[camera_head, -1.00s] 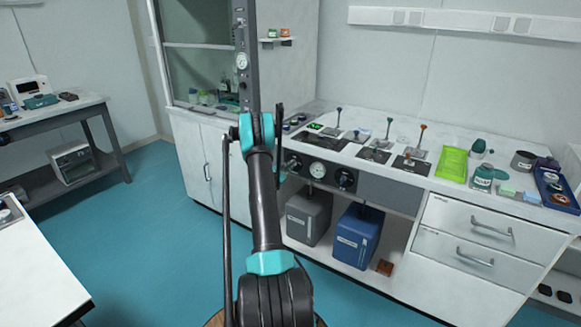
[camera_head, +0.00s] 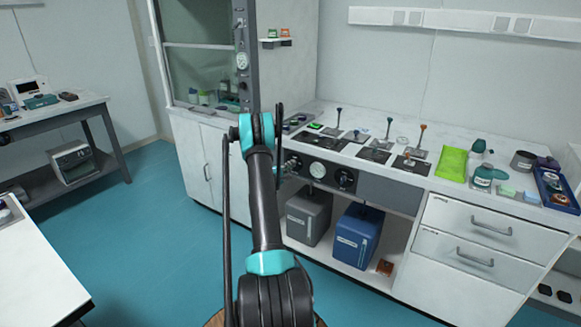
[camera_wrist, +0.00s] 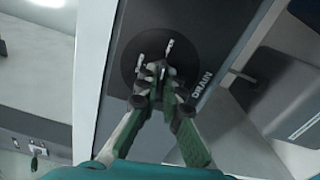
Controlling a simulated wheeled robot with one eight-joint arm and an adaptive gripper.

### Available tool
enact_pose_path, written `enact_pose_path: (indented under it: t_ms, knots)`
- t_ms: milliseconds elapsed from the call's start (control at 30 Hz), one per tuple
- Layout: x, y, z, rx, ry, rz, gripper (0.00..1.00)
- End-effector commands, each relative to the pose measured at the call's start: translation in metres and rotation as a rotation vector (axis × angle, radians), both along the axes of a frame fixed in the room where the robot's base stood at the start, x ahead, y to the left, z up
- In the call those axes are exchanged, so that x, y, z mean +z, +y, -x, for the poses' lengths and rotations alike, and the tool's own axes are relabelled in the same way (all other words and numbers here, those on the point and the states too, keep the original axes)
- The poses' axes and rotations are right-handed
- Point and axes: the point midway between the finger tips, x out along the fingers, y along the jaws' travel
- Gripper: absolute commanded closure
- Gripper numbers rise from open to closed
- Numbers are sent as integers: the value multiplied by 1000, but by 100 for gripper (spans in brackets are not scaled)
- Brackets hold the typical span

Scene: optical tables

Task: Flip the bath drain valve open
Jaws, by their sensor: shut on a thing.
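In the wrist view the drain valve is a dark round disc (camera_wrist: 127,52) on a dark grey panel, with the word DRAIN printed beside it. Pale metal parts of its handle (camera_wrist: 170,47) stick out past my fingertips. My gripper (camera_wrist: 157,72), with green and grey fingers, is shut on the valve handle, and its tips hide much of it. I cannot tell the handle's exact angle.
The bench front carries a round gauge (camera_head: 317,169) and a dark knob (camera_head: 346,180). A grey canister (camera_head: 309,215) and a blue canister (camera_head: 356,236) stand in the open bay below. Several upright levers stand on the bench top. The blue floor at left is clear.

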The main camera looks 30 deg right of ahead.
Motion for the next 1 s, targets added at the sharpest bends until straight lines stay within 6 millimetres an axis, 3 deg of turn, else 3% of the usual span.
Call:
enact_pose_path:
  t_ms: [300, 867, 900, 1000]
  knots:
    - [-1, 1, 1, -1, -127, -54, 100]
    - [-1, 1, 1, -1, -158, -67, 100]
    - [-1, 1, 1, -1, -158, -67, 92]
    - [-1, 1, 1, 0, -157, -67, 79]
